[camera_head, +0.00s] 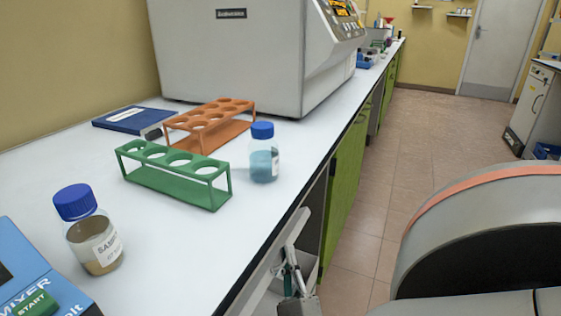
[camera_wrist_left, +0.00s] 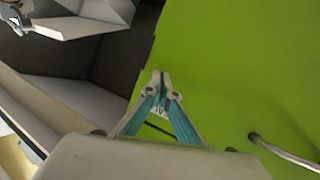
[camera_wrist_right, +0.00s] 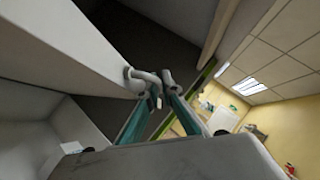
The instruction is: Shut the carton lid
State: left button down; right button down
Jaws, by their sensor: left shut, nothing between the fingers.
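In the head view the pale carton (camera_head: 307,268) is partly visible below the bench edge, beside the green cupboard fronts. A raised pale flap (camera_head: 297,227) shows at its top; much of the carton is hidden by the worktop. My right gripper (camera_head: 290,268) is down at the carton. In the right wrist view its fingertips (camera_wrist_right: 158,80) are together beside the edge of a pale panel (camera_wrist_right: 85,45); I cannot tell whether they touch it. My left gripper (camera_wrist_left: 162,82) is shut and empty in front of a green panel. A pale flap (camera_wrist_left: 85,28) shows at upper left in that view.
The bench (camera_head: 150,235) carries a green rack (camera_head: 175,185), an orange rack (camera_head: 212,125), a blue-capped teal bottle (camera_head: 264,160), a sample bottle (camera_head: 95,245), a blue mixer (camera_head: 35,275) and a large machine (camera_head: 235,60). Floor (camera_head: 400,150) is clear beyond the cupboards. A metal handle (camera_wrist_left: 285,152) is near my left gripper.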

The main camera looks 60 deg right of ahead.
jog(key=shift+w, duration=0.1)
pick_arm(q)
jog(key=shift+w+r, duration=0.15)
jog(key=shift+w, duration=0.15)
pick_arm(e)
jog(key=c, duration=2.5)
grip_release()
jog(key=shift+a, duration=0.1)
pick_arm(q)
jog(key=shift+s+f, duration=0.25)
jog(key=shift+s, duration=0.05)
pick_arm(e)
jog(key=v, duration=0.7)
jog(key=shift+a, duration=0.1)
